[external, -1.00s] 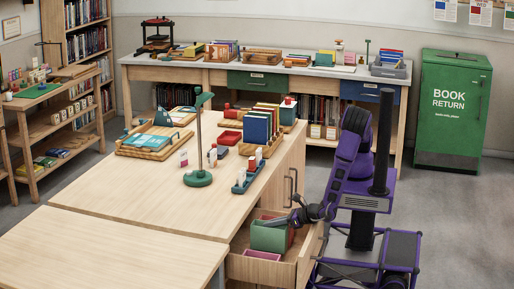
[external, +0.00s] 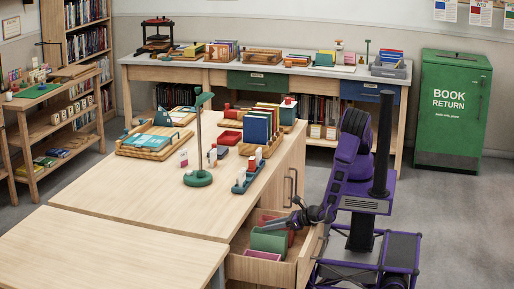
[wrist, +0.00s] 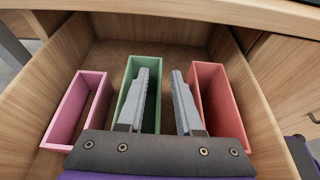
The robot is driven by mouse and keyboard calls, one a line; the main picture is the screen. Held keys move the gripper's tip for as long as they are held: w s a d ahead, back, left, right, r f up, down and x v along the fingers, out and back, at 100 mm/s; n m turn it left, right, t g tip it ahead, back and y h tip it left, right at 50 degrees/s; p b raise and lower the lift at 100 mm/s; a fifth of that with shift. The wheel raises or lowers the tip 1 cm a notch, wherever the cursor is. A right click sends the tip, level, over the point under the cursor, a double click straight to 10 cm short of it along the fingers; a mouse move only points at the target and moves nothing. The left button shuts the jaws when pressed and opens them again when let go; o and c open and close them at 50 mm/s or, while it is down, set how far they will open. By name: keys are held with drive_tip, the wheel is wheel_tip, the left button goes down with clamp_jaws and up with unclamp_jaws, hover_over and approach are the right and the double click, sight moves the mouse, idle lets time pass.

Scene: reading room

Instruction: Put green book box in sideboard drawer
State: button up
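The green book box (external: 268,241) is an open-topped box standing in the open sideboard drawer (external: 305,255). In the wrist view the green box (wrist: 127,88) sits between a pink box (wrist: 75,112) on its left and a red box (wrist: 222,100) on its right, with gaps to both. My gripper (wrist: 162,80) is over the drawer with its fingers apart. The left finger overlaps the inside of the green box and the right finger is over the gap towards the red box. The fingers hide part of the box's right wall. In the external view my gripper (external: 296,221) is just above the box.
The drawer floor behind the boxes is bare (wrist: 150,55). A cabinet door is beside the drawer.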

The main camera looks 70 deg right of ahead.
drive_tip(key=v, duration=0.2)
drive_tip(key=p+v, duration=0.1)
drive_tip(key=shift+s+r, duration=0.2)
drive_tip(key=shift+r, duration=0.25)
wheel_tip(320, 180, up, 6)
drive_tip(key=shift+w+f+p, duration=0.1)
drive_tip(key=shift+w+p, duration=0.1)
drive_tip(key=shift+p, duration=0.6)
drive_tip(key=shift+r, duration=0.55)
